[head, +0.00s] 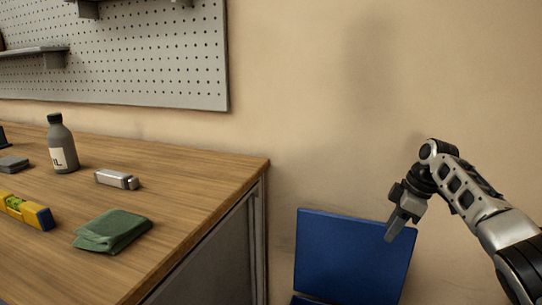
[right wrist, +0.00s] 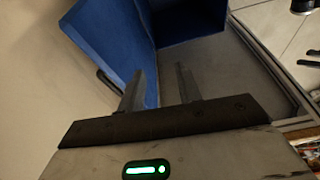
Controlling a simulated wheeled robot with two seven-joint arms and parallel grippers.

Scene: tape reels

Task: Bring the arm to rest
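My right arm comes in from the right in the head view and is raised in front of the beige wall. Its gripper (head: 395,232) points down in front of a blue panel-like container (head: 345,250). In the right wrist view, the two fingers of this gripper (right wrist: 160,85) stand apart with nothing between them. The blue container (right wrist: 105,40) also shows there, beyond the fingers. My left gripper is in neither view.
A wooden workbench (head: 190,185) stands on the left. On it are a grey bottle (head: 62,148), a green cloth (head: 112,231), a yellow level (head: 25,211) and a small silver object (head: 116,179). A pegboard (head: 150,60) hangs behind.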

